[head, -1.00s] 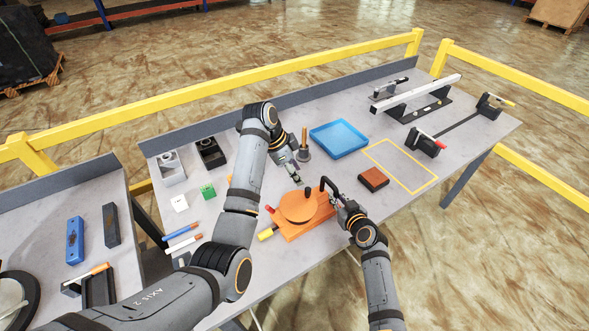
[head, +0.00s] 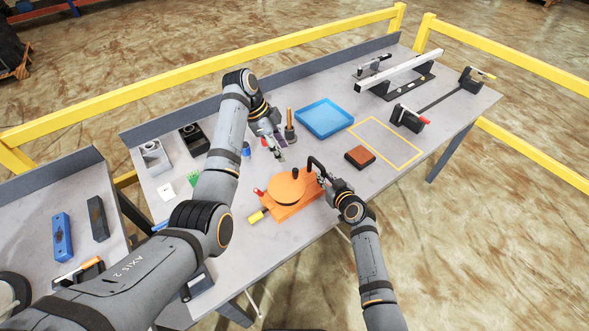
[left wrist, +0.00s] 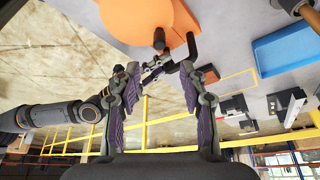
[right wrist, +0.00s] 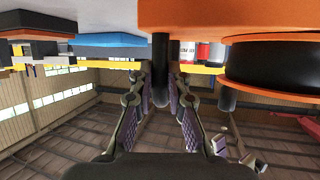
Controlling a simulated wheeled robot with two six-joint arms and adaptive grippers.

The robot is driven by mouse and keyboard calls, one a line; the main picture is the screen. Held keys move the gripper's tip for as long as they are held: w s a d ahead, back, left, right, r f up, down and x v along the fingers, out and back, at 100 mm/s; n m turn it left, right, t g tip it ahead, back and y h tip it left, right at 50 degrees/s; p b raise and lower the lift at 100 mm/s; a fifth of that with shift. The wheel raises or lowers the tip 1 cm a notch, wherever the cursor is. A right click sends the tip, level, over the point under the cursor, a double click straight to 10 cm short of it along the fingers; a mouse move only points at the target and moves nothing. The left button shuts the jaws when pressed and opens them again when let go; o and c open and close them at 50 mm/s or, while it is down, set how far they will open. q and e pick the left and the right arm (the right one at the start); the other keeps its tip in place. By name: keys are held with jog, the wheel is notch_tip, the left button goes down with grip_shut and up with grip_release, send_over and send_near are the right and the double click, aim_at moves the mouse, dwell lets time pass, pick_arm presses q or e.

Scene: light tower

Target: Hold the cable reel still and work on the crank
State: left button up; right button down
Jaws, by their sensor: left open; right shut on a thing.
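The orange cable reel (head: 284,188) stands on an orange base near the front of the table. A short black knob (head: 295,173) stands up from its disc. A bent black handle (head: 316,162) rises at the right end of the base. My right gripper (head: 328,183) is shut on this handle; the right wrist view shows a black post (right wrist: 160,65) between the fingers, with the reel's black drum (right wrist: 270,65) to the right. My left gripper (head: 282,156) is open and empty behind the reel; its spread fingers (left wrist: 160,78) point toward the disc (left wrist: 130,18).
A blue tray (head: 324,119), a brass-coloured peg on a stand (head: 290,128) and a red-brown block (head: 360,155) lie behind and right of the reel. A yellow outline (head: 396,148) marks bare table. Small parts sit left, partly behind my left arm.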

aim_at(294, 170)
pick_arm(q)
jog(key=x, duration=1.1)
jog(key=shift+f, duration=0.25)
grip_shut()
